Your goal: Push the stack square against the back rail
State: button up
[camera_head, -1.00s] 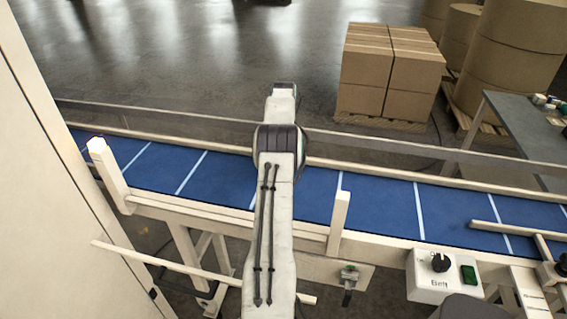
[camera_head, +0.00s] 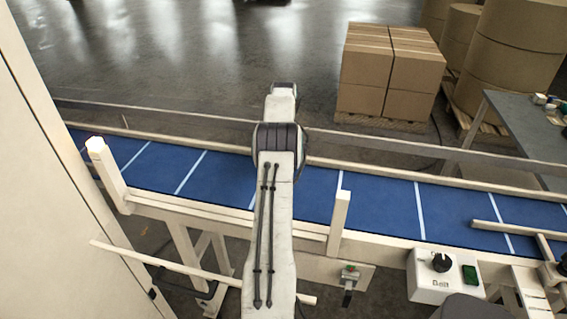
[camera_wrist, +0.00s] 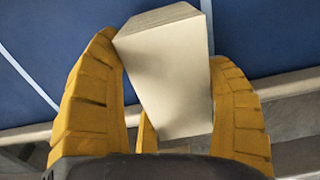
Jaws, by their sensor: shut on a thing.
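In the wrist view my gripper (camera_wrist: 165,52) has its two yellow fingers closed on the sides of a pale cream block (camera_wrist: 172,85). The block is tilted in the picture, with the blue belt behind it. I cannot tell whether it stands free or is fixed. In the head view my arm hides the gripper and the block. The back rail (camera_head: 400,177) is a cream strip along the far edge of the blue belt (camera_head: 380,205). No stack shows on the visible belt; part of the belt is hidden behind my arm.
Cream posts (camera_head: 339,222) (camera_head: 108,177) rise at the belt's near side. A control box (camera_head: 437,285) with a knob and green button sits at the front right. Cartons (camera_head: 388,70) stand on a pallet beyond the belt, near large brown rolls (camera_head: 510,45). A cabinet (camera_head: 60,190) flanks the left.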

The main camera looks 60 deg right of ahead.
jog(key=o, duration=1.1)
jog(key=shift+a, duration=0.1)
jog(key=shift+o, duration=0.2)
jog(key=shift+r, duration=3.65)
jog(key=shift+r, duration=0.1)
